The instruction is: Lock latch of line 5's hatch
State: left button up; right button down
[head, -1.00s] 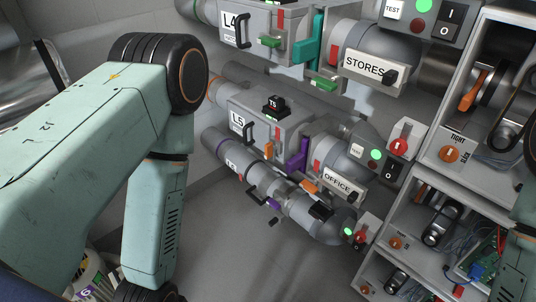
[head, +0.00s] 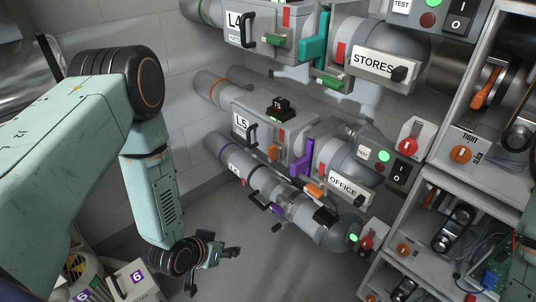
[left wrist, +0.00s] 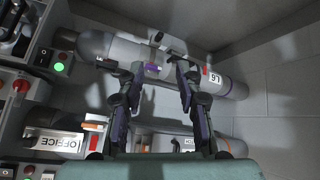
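Line 5's grey hatch box (head: 268,122) carries the L5 label (head: 241,124) in the head view. Its black handle (head: 252,135) is on the front, and a small orange latch (head: 272,152) is to the right of the handle. I cannot tell the latch's exact position. My left gripper (head: 224,255) is low, below lines 5 and 6 in the picture, and apart from the latch. In the left wrist view, its two fingers (left wrist: 160,80) are spread with nothing held, in front of the L6 pipe (left wrist: 120,48). My right gripper is not in view.
The L6 pipe (head: 260,180) runs just below line 5. A purple slide gate (head: 303,160) and the OFFICE pipe (head: 336,160) are right of the hatch. Line 4's box (head: 262,22) is above. A box marked 6 (head: 138,284) stands bottom left.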

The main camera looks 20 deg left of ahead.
pick_arm(q)
jog(key=w+a+r+m+t+h, duration=0.2)
jog(key=w+r+t, duration=0.35)
jog(key=w, duration=0.75)
jog(key=m+t+h, duration=0.3)
jog(key=m+h, duration=0.1)
jog(key=h, duration=0.1)
send_near(269, 148)
jog(key=x, duration=0.2)
jog(key=b+x, duration=0.3)
jog(key=x, duration=0.3)
jog(key=shift+w+d, duration=0.1)
jog(key=shift+d, duration=0.05)
jog(key=shift+w+d+r, duration=0.15)
jog(key=shift+w+d, duration=0.1)
jog(key=shift+w, duration=0.25)
grip_shut()
